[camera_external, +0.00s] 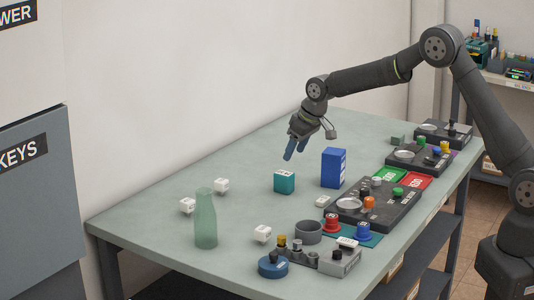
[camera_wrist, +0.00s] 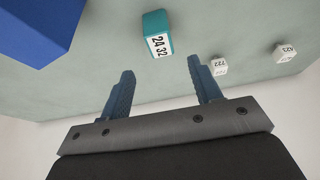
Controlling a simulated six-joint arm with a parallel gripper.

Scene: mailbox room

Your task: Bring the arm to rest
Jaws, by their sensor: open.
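My gripper (camera_external: 296,147) hangs above the far side of the table (camera_external: 150,215), near the wall, with its blue fingers pointing down. In the wrist view the two fingers of my gripper (camera_wrist: 162,92) are spread apart with nothing between them. A teal cube (camera_external: 284,182) sits on the table below and a little left of the fingers; it also shows in the wrist view (camera_wrist: 157,35), marked "24 32", beyond the fingertips. The gripper does not touch it.
A blue box (camera_external: 333,168) stands right of the teal cube. White cubes (camera_external: 222,185) and a green bottle (camera_external: 205,220) stand at the left. Dark panels with knobs (camera_external: 375,210) fill the right side. A blue round knob (camera_external: 272,265) and grey ring (camera_external: 308,232) are in front.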

